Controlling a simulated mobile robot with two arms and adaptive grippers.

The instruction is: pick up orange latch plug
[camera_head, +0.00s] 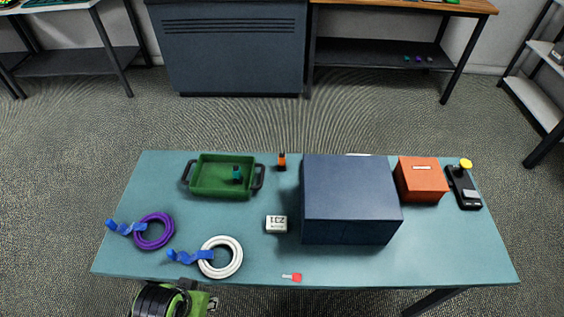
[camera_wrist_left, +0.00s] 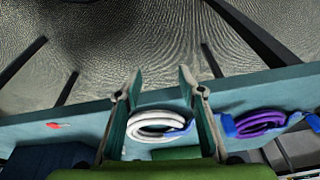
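A small orange plug with a dark top (camera_head: 282,162), which looks like the orange latch plug, stands near the far edge of the table, between the green tray and the dark blue box. I cannot make it out in the left wrist view. My left gripper (camera_wrist_left: 159,72) is open, with nothing between its fingers. In the head view, part of my left arm shows at the bottom left, in front of the table's near edge and far from the plug. My right gripper is not in view.
On the table (camera_head: 335,264) are a green tray (camera_head: 208,190) holding a teal piece, white (camera_head: 237,262) and purple (camera_head: 168,236) cable coils, a white display block (camera_head: 276,224), a large dark blue box (camera_head: 350,190), an orange-red box (camera_head: 422,182) and a red tag (camera_head: 293,277).

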